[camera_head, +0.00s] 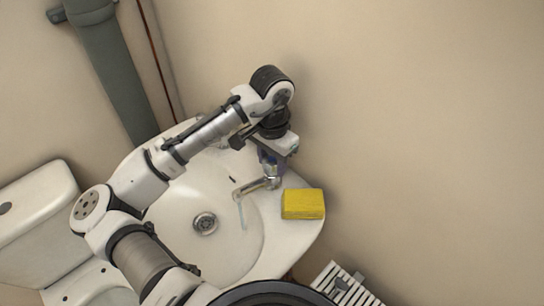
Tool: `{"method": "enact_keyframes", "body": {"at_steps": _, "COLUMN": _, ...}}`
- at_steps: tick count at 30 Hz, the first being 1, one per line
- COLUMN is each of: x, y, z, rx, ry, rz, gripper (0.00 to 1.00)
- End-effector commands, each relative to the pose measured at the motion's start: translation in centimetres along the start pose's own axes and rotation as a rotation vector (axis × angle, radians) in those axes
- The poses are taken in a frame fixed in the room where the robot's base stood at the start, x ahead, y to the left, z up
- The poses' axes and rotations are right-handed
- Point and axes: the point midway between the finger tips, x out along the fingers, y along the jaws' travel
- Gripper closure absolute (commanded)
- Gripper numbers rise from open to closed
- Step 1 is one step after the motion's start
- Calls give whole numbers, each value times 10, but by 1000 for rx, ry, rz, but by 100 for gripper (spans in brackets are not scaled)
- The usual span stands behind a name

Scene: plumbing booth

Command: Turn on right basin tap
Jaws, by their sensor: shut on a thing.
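The white basin (178,215) fills the middle of the head view. The right basin tap (258,185) is a chrome tap at the basin's right side, with its spout pointing left over the bowl. A thin pale bluish streak, which looks like water, runs from the spout end into the bowl. My gripper (272,160) reaches down over the tap from the back and is shut on its top, where a bit of blue shows. The fingers and the handle are small and partly hidden by my gripper body and wrist.
A yellow sponge-like block (303,204) lies on the basin rim, close right of the tap. A toilet (32,212) stands at left, a grey pipe (108,60) behind. A white slatted thing (345,284) is at bottom right. The wall at right is bare.

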Motion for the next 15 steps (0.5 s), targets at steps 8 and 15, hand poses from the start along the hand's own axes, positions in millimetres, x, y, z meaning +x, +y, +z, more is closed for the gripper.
{"method": "enact_keyframes", "body": {"at_steps": 8, "x": -4, "y": 1, "z": 0, "rx": -262, "ry": 0, "rz": 4, "gripper": 80}}
{"method": "enact_keyframes", "body": {"at_steps": 15, "x": -6, "y": 1, "z": 0, "rx": -491, "ry": -1, "rz": 3, "gripper": 80}}
